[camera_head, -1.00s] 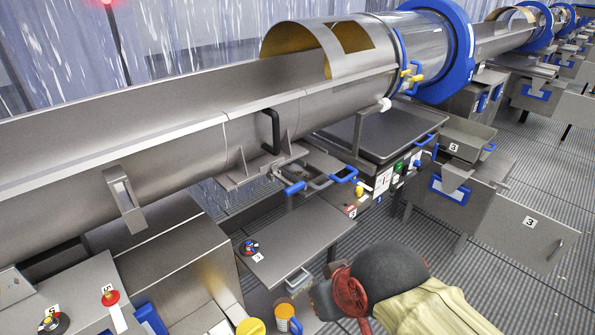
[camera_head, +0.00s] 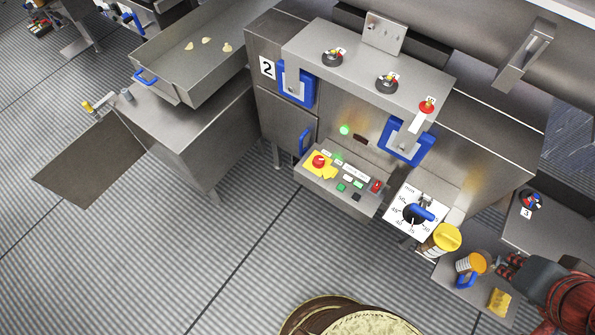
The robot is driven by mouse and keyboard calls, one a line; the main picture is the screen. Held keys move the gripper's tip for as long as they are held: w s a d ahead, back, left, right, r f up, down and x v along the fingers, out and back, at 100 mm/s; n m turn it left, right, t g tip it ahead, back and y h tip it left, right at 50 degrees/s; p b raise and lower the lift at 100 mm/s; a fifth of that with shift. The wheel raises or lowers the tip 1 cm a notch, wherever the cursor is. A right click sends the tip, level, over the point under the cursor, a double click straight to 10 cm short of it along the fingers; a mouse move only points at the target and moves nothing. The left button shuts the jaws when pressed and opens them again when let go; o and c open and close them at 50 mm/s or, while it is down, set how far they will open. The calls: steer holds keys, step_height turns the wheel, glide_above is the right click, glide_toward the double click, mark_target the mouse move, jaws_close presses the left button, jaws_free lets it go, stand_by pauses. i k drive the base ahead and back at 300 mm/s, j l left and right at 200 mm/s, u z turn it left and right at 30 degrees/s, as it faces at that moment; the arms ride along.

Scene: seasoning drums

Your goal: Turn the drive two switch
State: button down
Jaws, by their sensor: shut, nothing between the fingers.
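Another rotary switch (camera_head: 530,201) is on a panel marked 3 at the right. My gripper (camera_head: 506,266) is at the lower right, shut and empty, beside an orange-topped container (camera_head: 471,263) and well away from the cabinet switches.
Below the cabinet top are a button panel (camera_head: 343,182) with a red stop button and a white dial plate (camera_head: 415,212) with a blue handle. A yellow-lidded container (camera_head: 441,239) stands near the dial. A tray table (camera_head: 190,62) is at left.

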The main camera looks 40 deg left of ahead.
mark_target(318, 161)
steer(key=u, duration=1.55)
steer(key=i+l, duration=0.25)
steer(key=i+l+z, duration=0.1)
steer(key=i, duration=0.3)
steer(key=l, duration=0.1)
